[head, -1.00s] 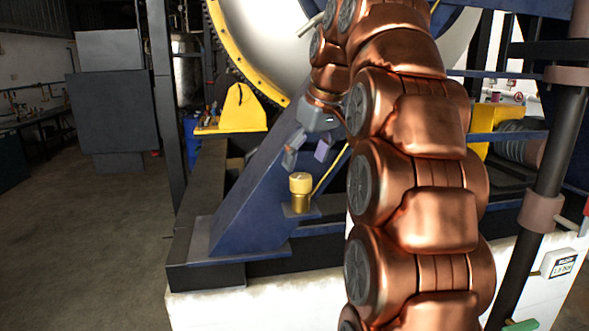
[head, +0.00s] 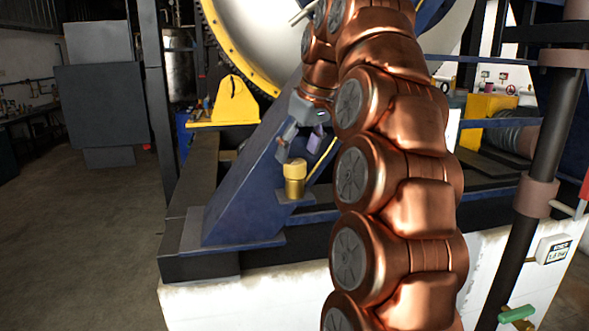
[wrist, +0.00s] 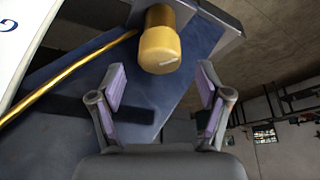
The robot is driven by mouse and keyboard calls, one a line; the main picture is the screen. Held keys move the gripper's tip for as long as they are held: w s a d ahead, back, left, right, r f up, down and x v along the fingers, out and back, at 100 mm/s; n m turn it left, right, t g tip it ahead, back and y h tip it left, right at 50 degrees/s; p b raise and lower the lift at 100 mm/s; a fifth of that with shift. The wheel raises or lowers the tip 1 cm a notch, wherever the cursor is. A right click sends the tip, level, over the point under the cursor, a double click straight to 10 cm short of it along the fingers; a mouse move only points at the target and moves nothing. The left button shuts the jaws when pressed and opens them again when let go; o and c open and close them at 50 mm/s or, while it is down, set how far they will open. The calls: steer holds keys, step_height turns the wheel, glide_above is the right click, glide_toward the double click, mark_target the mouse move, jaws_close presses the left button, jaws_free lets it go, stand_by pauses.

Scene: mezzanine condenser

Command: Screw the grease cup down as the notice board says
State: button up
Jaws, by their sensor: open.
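The grease cup (head: 295,170) is a small brass cylinder with a yellow cap, upright on a ledge of the blue frame. In the wrist view the cup (wrist: 160,47) lies just beyond the fingertips, between their lines, with a pale mark on its cap. My gripper (head: 299,148) is open and empty just above the cup, its purple pads apart; it also shows in the wrist view (wrist: 160,85).
A thin brass pipe (wrist: 70,78) runs up beside the cup. The blue sloping frame (head: 245,190) stands close to my gripper. A white wheel with a yellow rim (head: 237,65) is behind. Open floor (head: 80,240) lies at the left.

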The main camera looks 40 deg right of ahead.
mark_target(295, 161)
steer(key=shift+x, duration=0.9)
steer(key=shift+p+x, duration=0.45)
steer(key=shift+x, duration=0.4)
steer(key=shift+f, duration=0.1)
steer(key=c, duration=1.2)
